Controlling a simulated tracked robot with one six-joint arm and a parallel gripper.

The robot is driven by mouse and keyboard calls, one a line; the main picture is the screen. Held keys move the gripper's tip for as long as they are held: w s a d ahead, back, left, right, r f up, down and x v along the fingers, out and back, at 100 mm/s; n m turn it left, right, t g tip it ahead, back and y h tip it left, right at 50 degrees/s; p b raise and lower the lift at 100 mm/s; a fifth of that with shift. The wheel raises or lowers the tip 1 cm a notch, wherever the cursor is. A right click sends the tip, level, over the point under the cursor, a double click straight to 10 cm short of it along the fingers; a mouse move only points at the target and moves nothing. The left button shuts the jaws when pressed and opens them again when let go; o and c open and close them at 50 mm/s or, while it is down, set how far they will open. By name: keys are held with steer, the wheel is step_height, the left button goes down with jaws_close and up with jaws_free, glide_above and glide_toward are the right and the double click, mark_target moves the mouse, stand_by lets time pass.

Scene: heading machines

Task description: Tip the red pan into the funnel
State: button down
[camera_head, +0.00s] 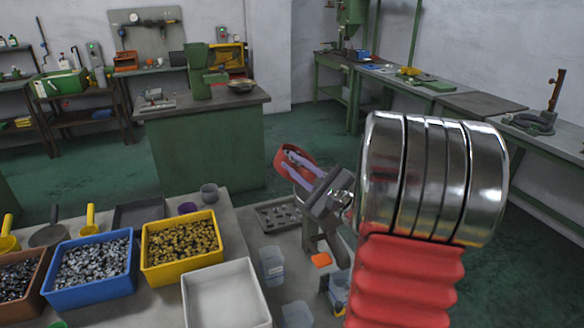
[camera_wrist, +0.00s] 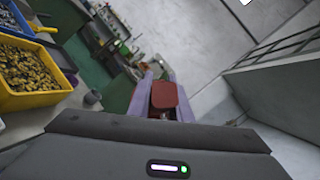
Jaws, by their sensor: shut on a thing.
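The red pan (camera_head: 281,165) is at the end of my arm, in the middle of the head view. My gripper (camera_head: 291,156) has pale purple fingers and is shut on the pan, which looks tilted and is held above the floor beyond the front table. In the wrist view the pan (camera_wrist: 167,94) shows as a red shape between the two fingers. I cannot tell what is in it. I cannot pick out a funnel for sure. A shallow metal dish (camera_head: 241,85) sits on the green bench beside a green machine (camera_head: 203,75).
The front table holds a blue bin (camera_head: 92,291) and a yellow bin (camera_head: 180,271) of small parts, an empty white bin (camera_head: 226,297), and clear cups (camera_head: 272,264). A green bench (camera_head: 208,152) stands behind. Open green floor (camera_head: 310,130) lies between it and the right-hand benches.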

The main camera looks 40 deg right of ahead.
steer(key=m+t, duration=0.1)
steer(key=s+d+m+t+h, duration=0.1)
steer(key=m, duration=0.1)
steer(key=shift+d+r, duration=0.15)
steer(key=shift+r, duration=0.2)
steer(key=s+d+f+m+t+h, duration=0.1)
steer(key=s+d+m+h, duration=0.2)
steer(key=m+h, duration=0.7)
steer(key=shift+s+d+f+m+t+h, duration=0.3)
steer(key=shift+d+m, duration=0.55)
steer(key=shift+m, duration=0.85)
steer(key=shift+r, duration=0.1)
steer(key=shift+w+a+r+n+t+y, duration=0.15)
steer(key=shift+a+n+y, duration=0.15)
steer(key=shift+n+y, duration=0.55)
steer(key=shift+w+a+r+n+t+y, duration=0.1)
steer(key=shift+w+a+r+n+y, duration=0.15)
steer(key=shift+n+y, duration=0.6)
steer(key=shift+w+a+r+n+t+y, duration=0.1)
steer(key=shift+a+n+y, duration=0.2)
steer(key=shift+n+y, duration=0.55)
